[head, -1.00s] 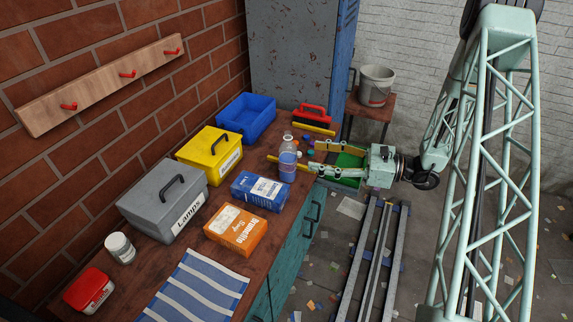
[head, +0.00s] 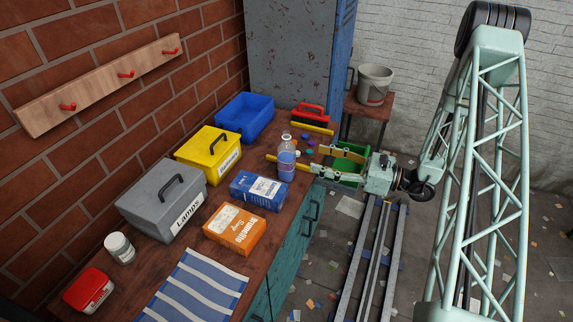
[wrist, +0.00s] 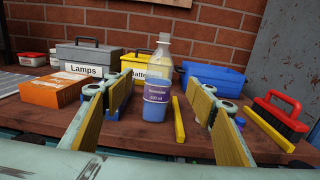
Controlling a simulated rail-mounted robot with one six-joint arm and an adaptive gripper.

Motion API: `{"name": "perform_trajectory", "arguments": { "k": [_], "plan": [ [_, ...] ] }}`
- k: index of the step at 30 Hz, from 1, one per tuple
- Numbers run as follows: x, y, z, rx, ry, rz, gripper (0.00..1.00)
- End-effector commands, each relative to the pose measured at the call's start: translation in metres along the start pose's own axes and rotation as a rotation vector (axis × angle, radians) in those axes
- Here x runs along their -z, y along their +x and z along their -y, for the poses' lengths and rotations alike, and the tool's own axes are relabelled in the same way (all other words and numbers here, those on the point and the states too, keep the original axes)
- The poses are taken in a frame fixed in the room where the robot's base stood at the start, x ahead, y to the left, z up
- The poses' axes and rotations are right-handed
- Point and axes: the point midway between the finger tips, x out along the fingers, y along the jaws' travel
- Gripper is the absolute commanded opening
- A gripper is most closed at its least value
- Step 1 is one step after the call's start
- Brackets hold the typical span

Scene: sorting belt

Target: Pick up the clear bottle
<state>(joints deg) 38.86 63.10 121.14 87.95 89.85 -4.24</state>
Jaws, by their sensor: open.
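The clear bottle (head: 287,158) stands upright on the wooden bench, with blue liquid in its lower part. In the wrist view the bottle (wrist: 157,100) shows between my two yellow-padded fingers, with printing on its blue lower part. My gripper (head: 317,159) is open and empty, to the right of the bottle in the head view, its fingertips pointing at it. No contact with the bottle shows.
A yellow stick (wrist: 178,119) lies beside the bottle. A red-handled brush (head: 312,115), a blue bin (head: 245,118), a yellow box (head: 205,160) and a blue carton (head: 261,190) stand around it. A green bin (head: 352,156) is partly hidden behind my gripper.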

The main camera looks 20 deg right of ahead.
Motion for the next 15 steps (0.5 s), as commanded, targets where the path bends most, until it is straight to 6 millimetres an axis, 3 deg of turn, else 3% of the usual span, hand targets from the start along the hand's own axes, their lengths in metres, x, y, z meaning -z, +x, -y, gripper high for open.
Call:
{"name": "perform_trajectory", "arguments": {
  "k": [15],
  "plan": [
    [0.0,0.048,-0.001,-0.001,0.0,0.0,0.52]
  ]
}}
